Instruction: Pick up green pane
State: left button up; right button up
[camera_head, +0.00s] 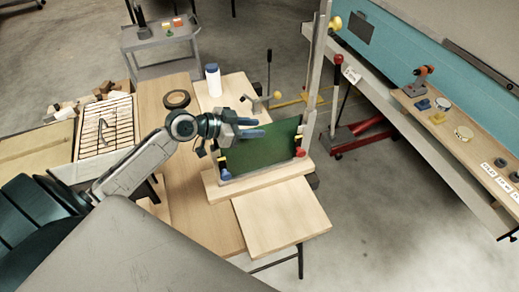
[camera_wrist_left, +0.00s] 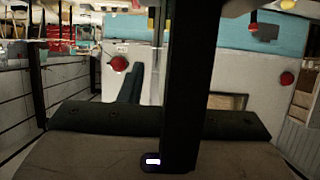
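The green pane (camera_head: 262,151) stands upright in the head view, on a pale wooden base (camera_head: 258,178) at the table's edge. My left gripper (camera_head: 262,127) comes in from the left at the pane's upper left edge. Its two blue fingers are apart and point right, one above the other; they overlap the pane's top left corner in the picture. I cannot tell whether they touch it. In the left wrist view, a dark bar (camera_wrist_left: 182,80) runs upright through the middle, and I cannot make out the pane. My right gripper is not in view.
A blue knob (camera_head: 226,176) and a red knob (camera_head: 300,152) sit at the pane's lower corners. A tall metal post (camera_head: 316,75) rises just right of it. A white bottle (camera_head: 213,80) and a dark round piece (camera_head: 177,99) stand behind my arm. The front board (camera_head: 280,217) is clear.

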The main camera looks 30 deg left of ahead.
pick_arm(q)
grip_shut()
dwell(1.4)
